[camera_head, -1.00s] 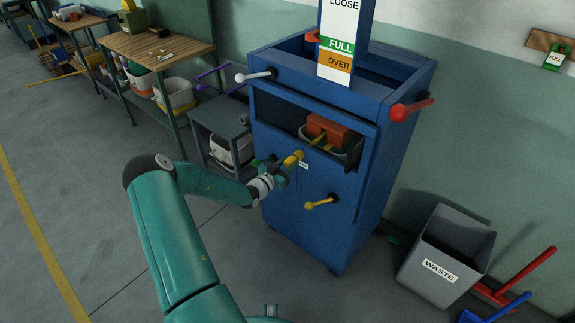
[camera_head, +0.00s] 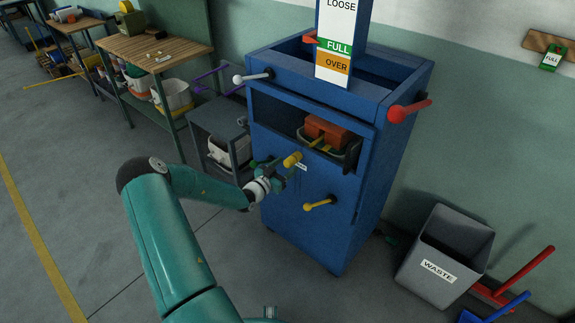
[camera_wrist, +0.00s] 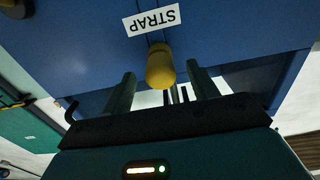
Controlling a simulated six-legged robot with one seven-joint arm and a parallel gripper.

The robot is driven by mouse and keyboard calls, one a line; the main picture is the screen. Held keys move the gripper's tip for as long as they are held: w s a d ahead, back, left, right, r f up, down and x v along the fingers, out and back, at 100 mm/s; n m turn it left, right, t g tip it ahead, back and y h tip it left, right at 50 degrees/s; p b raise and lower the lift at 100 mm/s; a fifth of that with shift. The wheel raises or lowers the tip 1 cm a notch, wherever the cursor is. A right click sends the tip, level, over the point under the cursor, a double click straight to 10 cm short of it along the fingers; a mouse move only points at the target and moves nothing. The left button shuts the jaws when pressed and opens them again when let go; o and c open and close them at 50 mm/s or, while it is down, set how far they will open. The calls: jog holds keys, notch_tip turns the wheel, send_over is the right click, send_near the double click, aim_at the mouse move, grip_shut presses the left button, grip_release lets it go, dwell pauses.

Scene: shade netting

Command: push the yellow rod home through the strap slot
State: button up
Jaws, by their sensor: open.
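The yellow rod (camera_head: 292,159) sticks out of the front of the blue cabinet (camera_head: 345,205), with its thick rounded end toward me. Its thinner part seems to continue up to an orange block (camera_head: 328,131) in the cabinet's opening. The STRAP label (camera_wrist: 152,18) is on the blue panel beside the rod. My gripper (camera_head: 269,172) is open in front of the cabinet. In the wrist view the rounded rod end (camera_wrist: 160,68) lies between my two dark green fingers, with gaps on both sides. The slot itself is hidden.
A second yellow handle (camera_head: 320,203) sticks out lower right of my gripper. A red handle (camera_head: 408,110) and a white-knobbed one (camera_head: 253,76) project from the cabinet. A grey cart (camera_head: 217,118) stands close left. A waste bin (camera_head: 447,255) stands right; floor in front is clear.

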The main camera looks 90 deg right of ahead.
jog(key=v, duration=1.1)
jog(key=shift+w+a, duration=0.3)
